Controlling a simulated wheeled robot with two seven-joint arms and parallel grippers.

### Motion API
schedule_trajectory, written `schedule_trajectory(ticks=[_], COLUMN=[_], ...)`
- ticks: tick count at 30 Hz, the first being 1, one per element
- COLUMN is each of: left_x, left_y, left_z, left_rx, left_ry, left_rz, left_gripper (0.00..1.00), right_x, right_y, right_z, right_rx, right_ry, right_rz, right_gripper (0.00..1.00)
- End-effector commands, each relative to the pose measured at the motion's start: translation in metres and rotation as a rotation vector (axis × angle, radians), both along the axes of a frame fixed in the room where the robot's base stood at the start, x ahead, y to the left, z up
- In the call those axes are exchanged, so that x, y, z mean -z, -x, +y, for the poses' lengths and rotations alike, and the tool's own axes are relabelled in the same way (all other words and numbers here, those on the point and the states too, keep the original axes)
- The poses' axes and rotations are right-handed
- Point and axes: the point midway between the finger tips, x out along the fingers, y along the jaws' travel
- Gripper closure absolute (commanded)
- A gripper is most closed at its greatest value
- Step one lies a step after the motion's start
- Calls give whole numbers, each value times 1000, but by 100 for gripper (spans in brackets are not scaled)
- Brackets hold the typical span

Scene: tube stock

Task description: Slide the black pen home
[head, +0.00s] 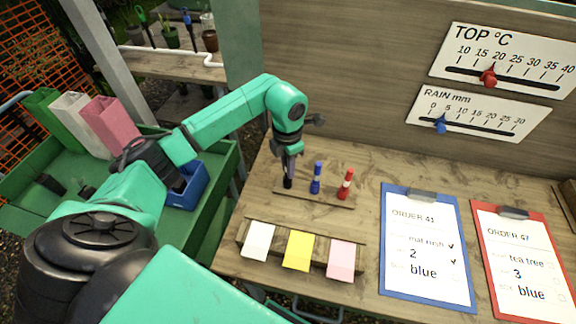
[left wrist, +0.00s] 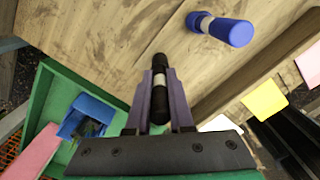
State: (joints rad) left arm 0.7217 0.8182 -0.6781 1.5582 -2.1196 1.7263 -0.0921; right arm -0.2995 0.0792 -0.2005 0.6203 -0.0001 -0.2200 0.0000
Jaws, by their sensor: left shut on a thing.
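The black pen (head: 288,183) is upright at the left end of a low wooden pen rack (head: 312,198) in the head view. My left gripper (head: 289,158) is above the rack, shut on the pen from above. In the left wrist view the black pen (left wrist: 160,62), with a white band, lies between the two fingers of my left gripper (left wrist: 160,84). I cannot tell how deep its lower end sits in the rack. A blue pen (head: 316,178) and a red pen (head: 346,184) stand in the rack to its right. My right gripper is not in view.
White (head: 258,241), yellow (head: 299,252) and pink (head: 341,260) cards stand in front of the rack. Two clipboards, blue-edged (head: 425,275) and red-edged (head: 518,285), lie to the right. A blue bin (head: 187,190) is at the left. A panel with sliders (head: 500,62) rises behind.

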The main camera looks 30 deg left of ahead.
Motion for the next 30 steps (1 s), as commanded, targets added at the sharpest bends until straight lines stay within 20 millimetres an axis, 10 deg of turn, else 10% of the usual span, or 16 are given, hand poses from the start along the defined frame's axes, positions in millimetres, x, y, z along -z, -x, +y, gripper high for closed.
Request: schedule_trajectory(ticks=[11,12,14,30], left_x=[8,8,8,-16], left_y=[0,0,0,-1], left_z=[0,0,0,0], left_rx=[0,0,0,1], left_ry=[0,0,0,-1], left_rz=[0,0,0,-5], left_gripper=[100,69,46,45], right_x=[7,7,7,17], right_y=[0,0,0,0], right_z=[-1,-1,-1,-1], right_rx=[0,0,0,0], right_ry=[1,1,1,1], right_rz=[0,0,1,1], right_gripper=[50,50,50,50])
